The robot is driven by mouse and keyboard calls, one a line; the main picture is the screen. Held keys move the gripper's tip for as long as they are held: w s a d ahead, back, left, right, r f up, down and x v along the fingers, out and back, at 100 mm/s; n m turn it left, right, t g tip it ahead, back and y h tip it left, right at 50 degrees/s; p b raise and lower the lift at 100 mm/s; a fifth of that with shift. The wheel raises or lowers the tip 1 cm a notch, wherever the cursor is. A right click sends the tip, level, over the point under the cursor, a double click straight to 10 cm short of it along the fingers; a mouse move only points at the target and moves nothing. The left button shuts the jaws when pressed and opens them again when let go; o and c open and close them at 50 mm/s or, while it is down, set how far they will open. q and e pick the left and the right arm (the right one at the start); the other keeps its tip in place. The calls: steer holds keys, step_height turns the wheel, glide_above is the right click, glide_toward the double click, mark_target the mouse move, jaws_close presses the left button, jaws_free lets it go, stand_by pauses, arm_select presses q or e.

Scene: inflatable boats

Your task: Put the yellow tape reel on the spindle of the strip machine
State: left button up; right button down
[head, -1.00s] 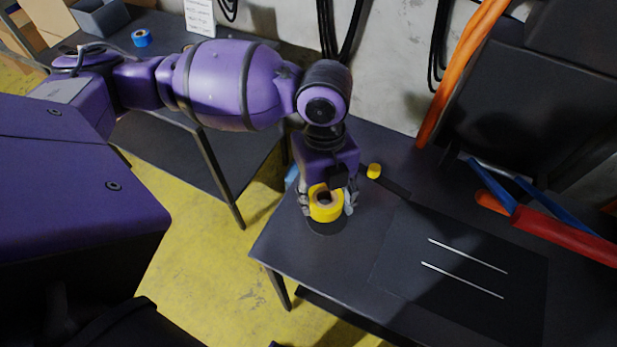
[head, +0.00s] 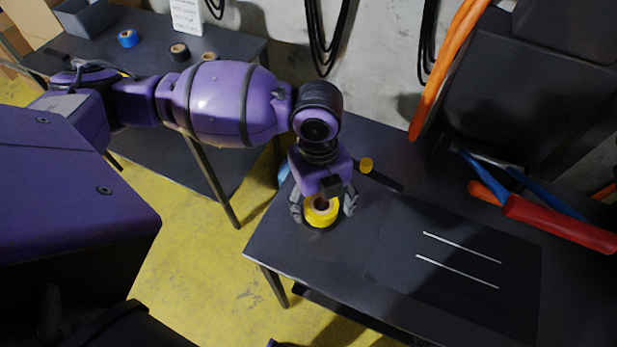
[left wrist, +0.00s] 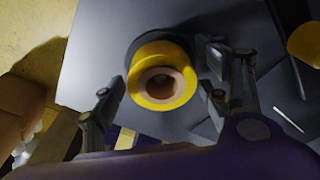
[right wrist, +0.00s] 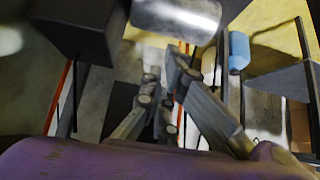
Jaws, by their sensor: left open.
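The yellow tape reel (head: 321,214), with a brown core, lies flat on a dark round base at the near left of the dark table. My left gripper (head: 322,203) is above it with its fingers spread on both sides. In the left wrist view, the reel (left wrist: 154,97) sits between the open fingers with gaps on both sides. The dark round base (left wrist: 140,42) shows behind its rim. The reel's hole is dark, and I cannot make out the spindle clearly. My right gripper (right wrist: 166,78) shows in the right wrist view, empty, its opening unclear.
A yellow knob (head: 366,165) on a dark bar is just behind my left gripper. A dark mat (head: 460,275) with two white strips lies to the right. A red cylinder (head: 555,223) and blue handles lie farther right. Blue tape (head: 128,39) stands on the rear table.

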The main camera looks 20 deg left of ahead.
arm_select(q)
steer(key=shift+r, duration=0.1)
step_height(320, 180, up, 12)
steer(key=w+a, duration=0.1)
steer(key=shift+p, duration=0.45)
stand_by(0.6)
